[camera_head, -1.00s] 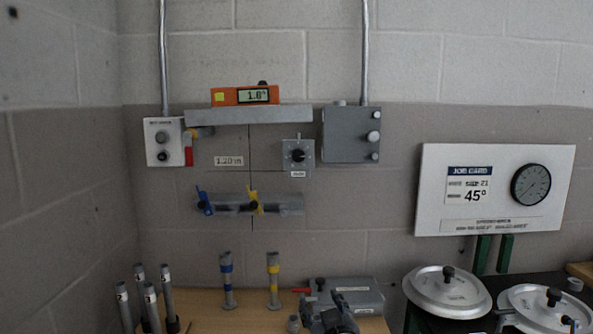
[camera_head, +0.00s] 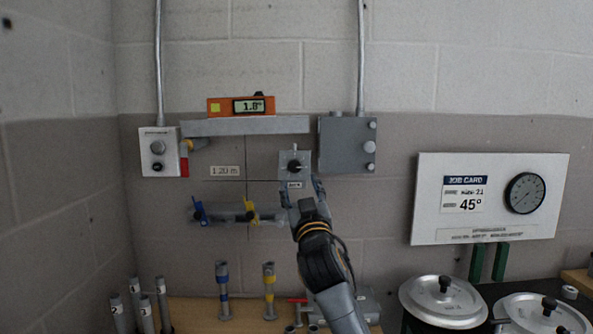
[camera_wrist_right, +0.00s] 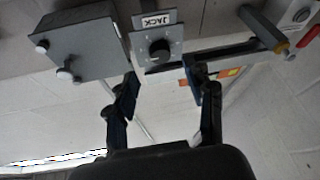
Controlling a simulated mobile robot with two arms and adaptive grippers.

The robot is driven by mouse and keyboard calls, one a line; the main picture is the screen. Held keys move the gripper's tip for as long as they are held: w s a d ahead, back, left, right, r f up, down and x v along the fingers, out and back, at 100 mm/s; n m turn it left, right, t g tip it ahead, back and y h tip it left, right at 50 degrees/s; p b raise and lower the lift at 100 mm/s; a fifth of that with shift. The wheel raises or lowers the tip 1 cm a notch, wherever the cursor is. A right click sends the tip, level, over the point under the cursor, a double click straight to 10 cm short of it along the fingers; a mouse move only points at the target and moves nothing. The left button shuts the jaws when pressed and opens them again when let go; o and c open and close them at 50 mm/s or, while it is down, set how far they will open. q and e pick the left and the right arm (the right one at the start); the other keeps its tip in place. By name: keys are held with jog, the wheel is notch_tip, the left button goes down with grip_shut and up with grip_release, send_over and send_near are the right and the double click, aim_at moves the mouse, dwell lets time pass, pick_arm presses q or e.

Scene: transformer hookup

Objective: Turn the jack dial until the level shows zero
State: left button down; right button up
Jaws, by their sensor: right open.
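The jack dial (camera_head: 295,166) is a black knob on a small grey plate on the wall, labelled JACK. It also shows in the right wrist view (camera_wrist_right: 160,50), between and beyond my fingers. The orange level (camera_head: 241,106) sits on a grey bar (camera_head: 245,126); its display reads about 1.8°. My right gripper (camera_head: 303,190) is open just below the dial, apart from it as far as I can tell. In the right wrist view the two fingers (camera_wrist_right: 163,95) are spread and empty. My left gripper is not in view.
A grey box (camera_head: 345,146) is close to the right of the dial. A switch box (camera_head: 158,152) is at the left. Blue and yellow clamps sit on a lower rail (camera_head: 230,213). The job card board (camera_head: 487,198) hangs at the right. Pipes and lidded pots stand below.

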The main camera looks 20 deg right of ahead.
aim_at(296, 167)
jog(key=x, duration=0.5)
jog(key=shift+w+r+p, duration=0.1)
jog(key=shift+w+p, duration=0.2)
jog(key=shift+p, duration=0.1)
grip_shut()
jog(key=shift+d+r+n+y+p, duration=0.15)
jog(key=shift+n+y+p, duration=0.25)
jog(key=shift+p, duration=0.4)
jog(key=n+g+y+p, duration=0.1)
jog(key=n+p, duration=0.4)
jog(key=p, duration=0.3)
jog(key=r+n+g+y+p, duration=0.1)
jog(key=n+g+y+p, duration=0.1)
jog(key=n+p, duration=0.3)
jog(key=n+g+y+p, duration=0.1)
jog(key=n+p, duration=0.5)
jog(key=p, duration=0.6)
jog(key=shift+s+d+r+g+y, duration=0.15)
jog(key=shift+d+g+y, duration=0.15)
jog(key=shift+n+p, duration=0.35)
jog(key=shift+n, duration=0.25)
jog(key=shift+n+g, duration=0.6)
jog(key=shift+n, duration=0.2)
jog(key=shift+a, duration=0.1)
grip_release()
